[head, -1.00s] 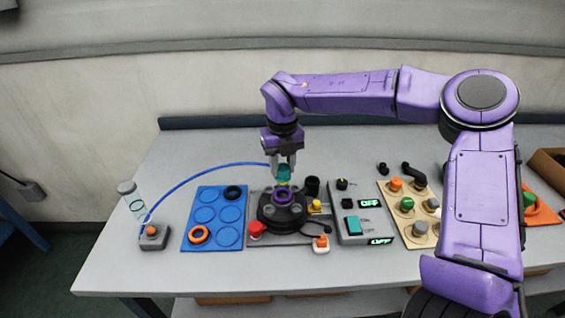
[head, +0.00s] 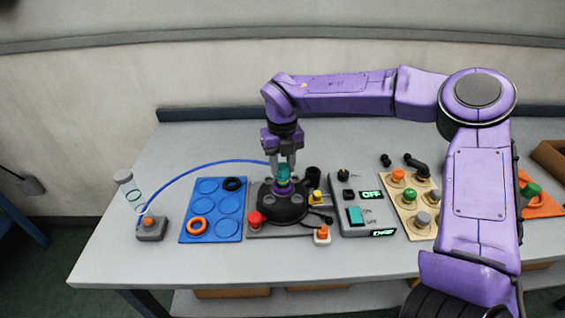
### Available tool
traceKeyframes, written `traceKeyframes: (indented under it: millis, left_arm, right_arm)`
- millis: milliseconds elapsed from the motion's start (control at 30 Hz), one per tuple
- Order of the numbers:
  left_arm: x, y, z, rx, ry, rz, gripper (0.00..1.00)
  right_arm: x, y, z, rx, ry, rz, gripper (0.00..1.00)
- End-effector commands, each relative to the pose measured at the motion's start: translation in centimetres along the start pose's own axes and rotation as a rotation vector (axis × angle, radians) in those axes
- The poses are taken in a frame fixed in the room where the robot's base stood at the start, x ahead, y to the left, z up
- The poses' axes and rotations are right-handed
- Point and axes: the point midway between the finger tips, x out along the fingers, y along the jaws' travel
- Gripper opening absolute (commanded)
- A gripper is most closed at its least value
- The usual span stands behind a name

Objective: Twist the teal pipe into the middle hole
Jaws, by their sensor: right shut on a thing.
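The teal pipe (head: 284,173) is upright between the fingers of my right gripper (head: 283,165), which is shut on it. It stands over the middle of a dark round base (head: 268,206), at a purple ring (head: 283,188) around the middle hole. The pipe's lower end meets or nearly meets the ring; I cannot tell how deep it sits. A blue hose (head: 195,171) arcs from the left to near the pipe. My left gripper is not in view.
A blue mat (head: 228,228) with orange and black rings lies left of the base, beside a grey box (head: 151,229). A red knob (head: 255,219) is at the base's front. A grey switch panel (head: 348,220) and a beige board (head: 403,207) with knobs stand to the right.

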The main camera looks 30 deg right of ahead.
Motion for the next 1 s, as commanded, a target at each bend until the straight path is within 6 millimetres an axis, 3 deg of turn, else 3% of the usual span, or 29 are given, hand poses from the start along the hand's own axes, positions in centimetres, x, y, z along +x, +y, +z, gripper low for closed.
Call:
traceKeyframes:
  millis: [1000]
  left_arm:
    - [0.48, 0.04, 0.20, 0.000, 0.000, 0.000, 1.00]
  right_arm:
    - [0.92, 0.03, 0.01, -0.001, -0.001, 0.000, 0.00]
